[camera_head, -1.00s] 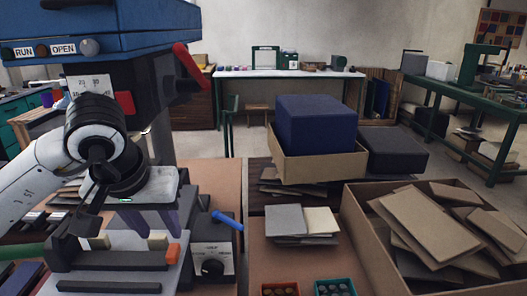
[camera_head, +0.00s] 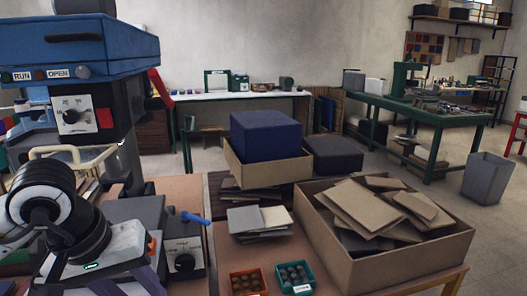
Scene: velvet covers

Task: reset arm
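My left arm comes in at the lower left of the head view, with its black round wrist joints in front of the blue press. My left gripper (camera_head: 108,268) is at the bottom edge, with a small green light on its white body. Dark purple strips lie below it and run out of the picture. Its fingertips are not clear, so I cannot tell whether it is open or shut. My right arm and gripper are not in view.
The blue press (camera_head: 75,45) stands close at the left, beside a control box (camera_head: 184,258) with a blue lever. An open carton (camera_head: 400,258) of brown boards is at right. A dark blue block (camera_head: 265,136) sits in another carton behind. A grey bin (camera_head: 487,178) stands on open floor.

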